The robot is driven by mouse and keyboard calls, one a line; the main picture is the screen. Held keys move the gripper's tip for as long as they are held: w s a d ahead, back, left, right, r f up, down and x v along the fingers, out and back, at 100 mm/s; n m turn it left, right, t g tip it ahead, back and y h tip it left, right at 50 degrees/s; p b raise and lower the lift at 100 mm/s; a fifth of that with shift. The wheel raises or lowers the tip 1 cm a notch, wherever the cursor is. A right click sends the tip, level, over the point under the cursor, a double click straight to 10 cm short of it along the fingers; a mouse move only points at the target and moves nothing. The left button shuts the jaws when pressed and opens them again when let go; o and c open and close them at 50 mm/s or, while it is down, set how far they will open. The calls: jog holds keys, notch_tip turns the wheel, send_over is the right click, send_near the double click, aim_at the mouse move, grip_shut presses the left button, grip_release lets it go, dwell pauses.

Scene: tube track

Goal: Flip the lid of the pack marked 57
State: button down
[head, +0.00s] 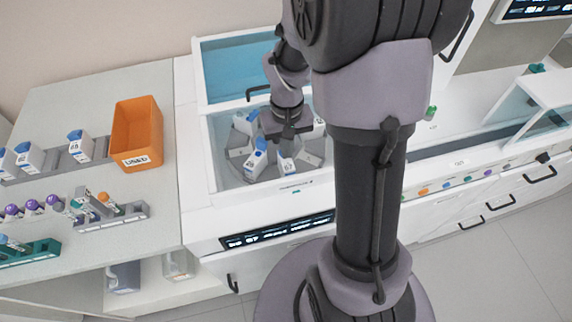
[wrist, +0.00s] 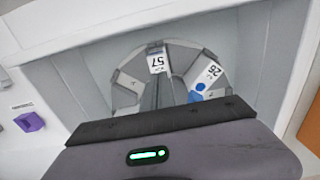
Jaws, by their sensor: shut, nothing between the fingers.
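The pack marked 57 (wrist: 157,62) stands in a slot of the grey round carousel (wrist: 128,97). It is white with a little blue at its top edge, and its number reads upside down in the wrist view. In the head view it appears to be the front pack (head: 287,165), just below my gripper (head: 287,133). Whether its lid is open or shut is too small to tell. My gripper is shut and empty, above the carousel and apart from the pack as far as I can see.
A pack marked 26 (wrist: 208,76) with a blue cap sits beside it. The machine's glass cover (head: 235,68) stands raised behind the carousel. An orange bin (head: 137,135) and racks with packs stand on the left table.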

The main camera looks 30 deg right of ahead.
jog(key=shift+w+d+r+p, duration=0.2)
jog(key=shift+w+r+p, duration=0.2)
jog(key=shift+w, duration=0.15)
dwell(0.8)
jog(key=shift+s+a+r+p, duration=0.1)
jog(key=shift+s+r+p, duration=0.2)
jog(key=shift+r+p, duration=0.25)
jog(key=shift+s, duration=0.1)
jog(key=shift+s+a+f+b, duration=0.2)
jog(key=shift+s+b, duration=0.1)
jog(key=shift+s, duration=0.25)
jog(key=shift+s+a+f+b, duration=0.15)
jog(key=shift+s+b, duration=0.1)
jog(key=shift+s, duration=0.25)
jog(key=shift+r, duration=0.1)
